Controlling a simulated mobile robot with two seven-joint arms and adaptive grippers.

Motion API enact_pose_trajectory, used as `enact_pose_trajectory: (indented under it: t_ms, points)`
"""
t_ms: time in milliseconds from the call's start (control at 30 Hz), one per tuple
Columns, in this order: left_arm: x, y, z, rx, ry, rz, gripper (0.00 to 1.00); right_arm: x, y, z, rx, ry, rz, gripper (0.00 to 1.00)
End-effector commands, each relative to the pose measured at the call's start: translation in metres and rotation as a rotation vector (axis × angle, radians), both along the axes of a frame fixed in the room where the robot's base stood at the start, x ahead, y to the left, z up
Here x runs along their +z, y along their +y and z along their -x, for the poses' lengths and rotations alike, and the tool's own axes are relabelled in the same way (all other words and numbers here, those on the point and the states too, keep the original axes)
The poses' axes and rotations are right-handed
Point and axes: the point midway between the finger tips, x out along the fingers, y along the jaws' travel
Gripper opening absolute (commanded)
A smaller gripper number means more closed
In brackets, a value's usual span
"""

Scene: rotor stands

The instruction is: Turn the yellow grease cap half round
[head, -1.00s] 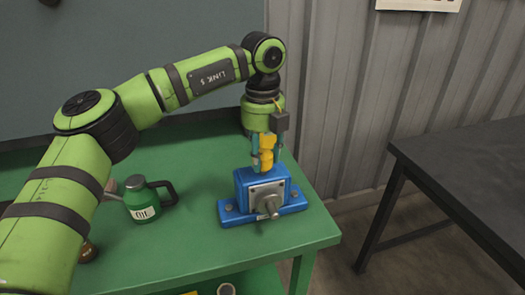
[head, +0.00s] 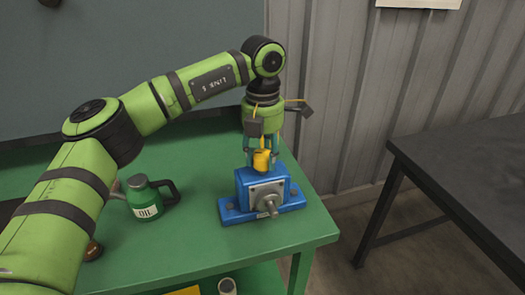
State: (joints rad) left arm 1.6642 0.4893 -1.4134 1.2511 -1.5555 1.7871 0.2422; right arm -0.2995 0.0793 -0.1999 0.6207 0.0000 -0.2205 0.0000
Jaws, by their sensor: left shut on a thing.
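The yellow grease cap (head: 261,161) sits on top of a blue rotor stand (head: 247,190), which has a grey front plate and a shaft. The stand rests on the green table near its right edge. My left gripper (head: 261,157) points straight down over the stand, its fingers shut around the yellow cap. The fingers partly hide the cap. My right gripper does not show.
A green oil can (head: 144,203) with a dark handle stands left of the stand. A small brown object (head: 93,250) is by my arm. A dark table (head: 470,165) stands to the right, across a gap. The green table (head: 215,240) is clear in front.

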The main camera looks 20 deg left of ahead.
Motion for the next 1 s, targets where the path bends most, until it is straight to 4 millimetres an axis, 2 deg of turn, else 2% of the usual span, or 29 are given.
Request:
enact_pose_trajectory:
  t_ms: [1000]
  points:
    - [-0.001,0.0,0.001,-0.946,0.004,0.0,0.11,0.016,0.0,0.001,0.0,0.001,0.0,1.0]
